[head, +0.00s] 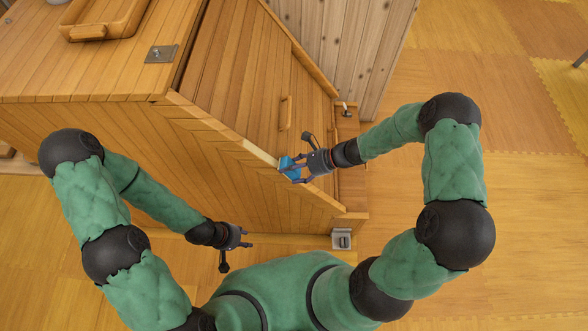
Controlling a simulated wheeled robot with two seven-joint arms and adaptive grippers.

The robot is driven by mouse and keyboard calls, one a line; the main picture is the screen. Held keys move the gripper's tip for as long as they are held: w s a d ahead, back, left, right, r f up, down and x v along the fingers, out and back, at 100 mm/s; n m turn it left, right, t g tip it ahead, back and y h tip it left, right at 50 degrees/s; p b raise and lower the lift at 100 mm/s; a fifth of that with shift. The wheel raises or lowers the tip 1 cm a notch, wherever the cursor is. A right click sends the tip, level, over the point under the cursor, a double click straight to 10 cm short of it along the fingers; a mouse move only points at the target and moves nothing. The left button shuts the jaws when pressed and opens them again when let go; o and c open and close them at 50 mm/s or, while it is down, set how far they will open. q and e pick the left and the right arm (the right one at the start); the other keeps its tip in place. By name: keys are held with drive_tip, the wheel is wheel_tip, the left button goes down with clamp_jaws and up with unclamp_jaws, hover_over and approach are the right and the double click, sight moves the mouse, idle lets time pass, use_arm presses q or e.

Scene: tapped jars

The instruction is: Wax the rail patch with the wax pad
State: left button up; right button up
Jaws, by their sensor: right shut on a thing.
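The blue wax pad (287,163) is in my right gripper (291,171), which is shut on it. The pad is at the slanting wooden rail (215,126); I cannot tell whether it touches. A paler stretch of the rail, which looks like the rail patch (262,156), shows just left of the pad; the pad and gripper may hide part of it. My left gripper (247,237) is empty, low in front of the wooden front below the rail. Its fingers look apart.
A wooden tray (103,36) sits on the wooden top at the upper left, near a metal plate (161,54). A slatted panel with a handle (285,113) lies behind the rail. A grey metal box (341,239) is at the lower right corner. Open floor lies to the right.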

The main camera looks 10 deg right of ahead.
sight(288, 165)
drive_tip(key=shift+w+a+r+p, duration=0.15)
drive_tip(key=shift+a+r+p, duration=0.35)
drive_tip(key=shift+r, duration=0.25)
drive_tip(key=shift+w+a+r+p, duration=0.1)
drive_tip(key=shift+a+r+p, duration=0.25)
drive_tip(key=shift+r+p, duration=0.35)
drive_tip(key=shift+w+a+r+p, duration=0.2)
drive_tip(key=shift+a+r+p, duration=0.35)
drive_tip(key=shift+r, duration=0.25)
drive_tip(key=shift+w+a+r+p, duration=0.15)
drive_tip(key=shift+a+r+p, duration=0.4)
drive_tip(key=shift+r, duration=0.25)
drive_tip(key=shift+a+f, duration=0.1)
drive_tip(key=shift+a, duration=0.05)
drive_tip(key=shift+s+d+f+b, duration=0.15)
drive_tip(key=shift+d+f+b, duration=0.3)
drive_tip(key=shift+f+b, duration=0.2)
drive_tip(key=shift+s+d+f+b, duration=0.25)
drive_tip(key=shift+d+f+b, duration=0.4)
drive_tip(key=shift+d+f, duration=0.4)
drive_tip(key=shift+s+d+f+b, duration=0.2)
drive_tip(key=shift+d+f+b, duration=0.5)
drive_tip(key=shift+f, duration=0.55)
drive_tip(key=shift+p+v, duration=1)
drive_tip(key=shift+v, duration=0.3)
drive_tip(key=shift+p+v, duration=0.95)
drive_tip(key=shift+v, duration=0.75)
